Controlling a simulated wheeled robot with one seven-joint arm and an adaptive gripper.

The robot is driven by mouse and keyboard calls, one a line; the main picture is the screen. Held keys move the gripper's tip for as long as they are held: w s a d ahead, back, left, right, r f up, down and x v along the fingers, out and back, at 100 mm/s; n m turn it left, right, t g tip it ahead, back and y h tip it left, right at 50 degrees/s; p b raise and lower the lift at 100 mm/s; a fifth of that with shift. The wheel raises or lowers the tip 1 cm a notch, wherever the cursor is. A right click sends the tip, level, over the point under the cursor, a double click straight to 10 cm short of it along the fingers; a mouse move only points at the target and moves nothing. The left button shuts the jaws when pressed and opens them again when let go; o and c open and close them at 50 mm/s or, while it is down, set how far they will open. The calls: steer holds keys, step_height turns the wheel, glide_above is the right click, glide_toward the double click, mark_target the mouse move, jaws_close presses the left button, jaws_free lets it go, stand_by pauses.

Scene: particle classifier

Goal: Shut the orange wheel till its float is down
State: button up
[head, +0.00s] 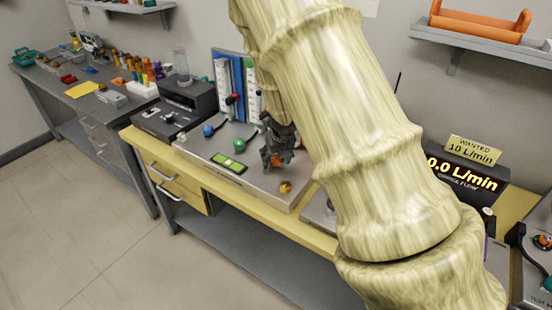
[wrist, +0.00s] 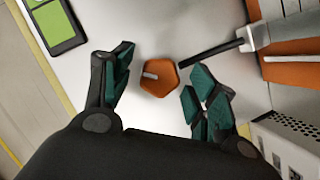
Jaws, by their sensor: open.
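The orange wheel (wrist: 158,80) is a small five-sided knob with a pale mark, on the light panel in the wrist view. My gripper (wrist: 160,68) is open, with one teal-padded finger on each side of the wheel and a visible gap to each. In the head view my gripper (head: 277,152) is over the panel's right part, and a bit of the orange wheel (head: 275,161) shows beneath it. An orange upright plate (wrist: 296,72) with a pale tube stands at right in the wrist view. I cannot make out a float there.
Blue (head: 208,131) and green (head: 239,145) wheels sit left of my gripper, before upright gauges (head: 222,80). A green-screened device (head: 228,165) lies in front; a brass knob (head: 286,187) is at right. The display (head: 462,175) reads 0.0 L/min; a sign (head: 472,150) says wanted 10 L/min.

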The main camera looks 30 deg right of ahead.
steer(key=c, duration=1)
steer(key=shift+p, duration=0.35)
